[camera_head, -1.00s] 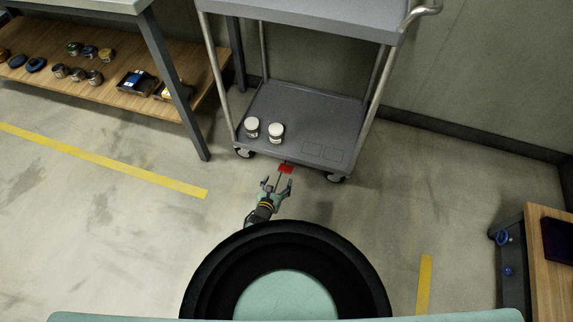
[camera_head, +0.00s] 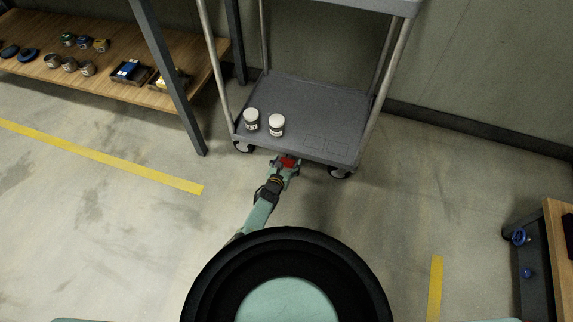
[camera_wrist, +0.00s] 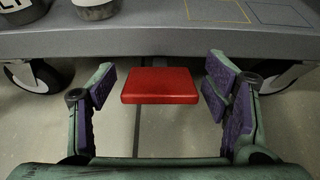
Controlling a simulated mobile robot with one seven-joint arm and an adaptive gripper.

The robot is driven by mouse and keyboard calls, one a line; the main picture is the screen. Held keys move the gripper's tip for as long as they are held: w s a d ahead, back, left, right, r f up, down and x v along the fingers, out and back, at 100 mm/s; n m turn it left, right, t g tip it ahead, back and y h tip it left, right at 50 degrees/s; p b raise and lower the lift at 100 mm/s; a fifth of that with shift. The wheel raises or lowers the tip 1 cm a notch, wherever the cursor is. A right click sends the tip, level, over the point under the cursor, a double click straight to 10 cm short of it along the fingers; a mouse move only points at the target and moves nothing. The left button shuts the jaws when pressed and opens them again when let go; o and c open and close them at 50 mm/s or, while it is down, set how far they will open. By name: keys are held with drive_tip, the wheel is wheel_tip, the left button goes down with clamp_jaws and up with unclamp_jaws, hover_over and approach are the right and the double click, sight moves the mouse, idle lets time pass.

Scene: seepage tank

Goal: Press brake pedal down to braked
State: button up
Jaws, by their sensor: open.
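The brake pedal (camera_wrist: 160,86) is a flat red plate at the near edge of the grey cart's lower shelf. In the wrist view it sits between my two open fingers, with a gap on each side. In the head view the red pedal (camera_head: 289,161) is partly covered by my gripper (camera_head: 287,166). In the wrist view my gripper (camera_wrist: 160,92) is open and empty, its purple pads on either side of the pedal. The cart (camera_head: 300,110) stands on casters. The pedal's stem and how far down it sits are hard to tell.
Two white-lidded jars (camera_head: 264,122) stand on the cart's lower shelf, near its front left. A wooden shelf (camera_head: 110,85) with jars and boxes is at the left. A workbench (camera_head: 555,255) with blue knobs is at the right. The floor in front of the cart is clear.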

clamp_jaws()
idle(0.9)
drive_tip(key=shift+f, duration=0.1)
